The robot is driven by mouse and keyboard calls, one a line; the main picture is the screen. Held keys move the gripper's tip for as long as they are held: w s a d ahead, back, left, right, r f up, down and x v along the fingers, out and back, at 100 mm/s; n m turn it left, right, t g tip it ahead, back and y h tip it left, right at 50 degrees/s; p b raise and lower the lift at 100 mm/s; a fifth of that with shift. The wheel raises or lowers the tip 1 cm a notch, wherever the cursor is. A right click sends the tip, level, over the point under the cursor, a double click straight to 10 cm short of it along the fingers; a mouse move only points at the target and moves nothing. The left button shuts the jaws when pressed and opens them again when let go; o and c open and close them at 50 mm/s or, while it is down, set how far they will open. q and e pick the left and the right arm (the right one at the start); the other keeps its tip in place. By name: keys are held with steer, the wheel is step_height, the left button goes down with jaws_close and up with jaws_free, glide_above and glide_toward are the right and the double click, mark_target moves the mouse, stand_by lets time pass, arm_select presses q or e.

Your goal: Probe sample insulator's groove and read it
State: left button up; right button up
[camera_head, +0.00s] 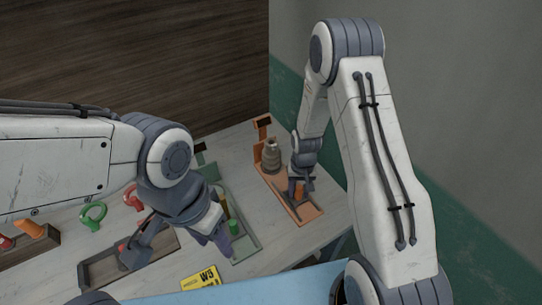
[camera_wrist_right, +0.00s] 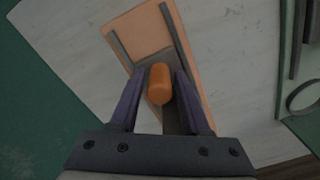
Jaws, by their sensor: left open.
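The ribbed grey-brown insulator (camera_head: 272,157) stands upright on an orange fixture at the back of the table. In front of it is an orange tray (camera_head: 311,213) with an orange-handled tool, whose handle (camera_wrist_right: 160,85) lies between my right fingers in the right wrist view. My right gripper (camera_head: 298,190) is open around this handle, with a gap on each side. The tool's tip is hidden. My left gripper (camera_head: 222,240) is open at the table's front, beside a green-handled tool (camera_head: 234,227). Its fingers are partly hidden by my wrist. The insulator's groove is too small to make out.
A green tray (camera_head: 248,241) lies between my grippers. A dark tray (camera_head: 98,272) with a red-handled tool, and green (camera_head: 92,217) and red rings stand to the left. A yellow card (camera_head: 201,278) marked W8 lies near the front edge.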

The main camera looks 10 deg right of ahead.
jaws_close()
glide_above(285, 185)
steer(key=shift+s+d+b, duration=0.25)
steer(key=shift+s+b, duration=0.1)
steer(key=shift+b, duration=0.1)
stand_by(0.5)
steer(key=shift+w+a, duration=0.15)
steer(key=shift+w, duration=0.25)
stand_by(2.4)
